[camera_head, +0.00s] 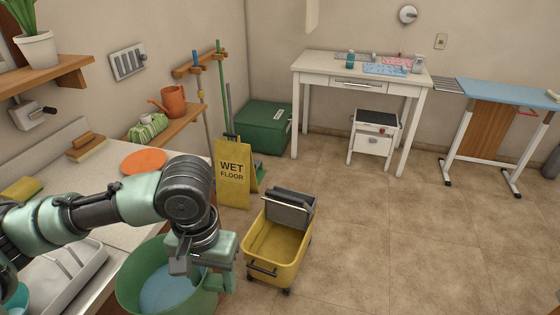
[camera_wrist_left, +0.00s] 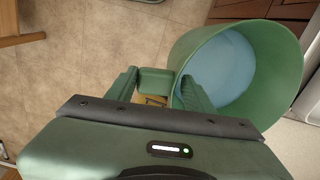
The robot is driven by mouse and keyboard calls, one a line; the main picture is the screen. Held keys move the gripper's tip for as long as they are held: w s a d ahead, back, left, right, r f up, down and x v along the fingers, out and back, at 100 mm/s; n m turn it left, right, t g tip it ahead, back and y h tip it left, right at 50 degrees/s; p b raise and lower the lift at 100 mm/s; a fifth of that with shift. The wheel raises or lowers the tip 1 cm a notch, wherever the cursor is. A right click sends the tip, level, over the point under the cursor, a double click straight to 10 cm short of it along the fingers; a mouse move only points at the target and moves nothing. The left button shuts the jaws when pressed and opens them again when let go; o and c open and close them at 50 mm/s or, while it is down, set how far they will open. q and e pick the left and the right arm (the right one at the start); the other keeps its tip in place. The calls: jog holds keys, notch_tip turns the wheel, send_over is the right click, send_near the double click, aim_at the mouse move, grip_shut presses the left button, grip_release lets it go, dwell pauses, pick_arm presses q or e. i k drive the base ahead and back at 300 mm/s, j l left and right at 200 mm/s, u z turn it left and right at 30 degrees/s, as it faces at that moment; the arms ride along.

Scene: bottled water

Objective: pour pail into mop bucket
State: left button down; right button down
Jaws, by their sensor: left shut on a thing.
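The green pail (camera_head: 130,285) is at the bottom of the head view, beside the counter, with blue water inside. It also shows in the left wrist view (camera_wrist_left: 284,62), where its mouth faces the camera and the water lies within. My left gripper (camera_head: 228,272) is at the pail's right side, shut on the pail; a green part of it shows between the fingers in the wrist view, though the exact contact is partly hidden. The yellow mop bucket (camera_head: 292,268) with a grey wringer (camera_head: 288,212) stands on the floor right of the gripper, apart from the pail.
A yellow wet floor sign (camera_head: 233,180) stands behind the mop bucket. The counter (camera_head: 110,195) is on the left with an orange disc (camera_head: 144,161) and a white rack (camera_head: 75,272). A white table (camera_head: 345,73) and green box (camera_head: 264,128) are farther back.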

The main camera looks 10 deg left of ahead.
aim_at(274, 251)
jog(key=i+l+u, duration=0.15)
jog(key=i, duration=0.45)
jog(key=i+l+u, duration=0.15)
jog(key=i+l, duration=0.3)
jog(key=i, duration=0.15)
jog(key=i+l+u, duration=0.15)
jog(key=i+l, duration=0.25)
jog(key=i, duration=0.2)
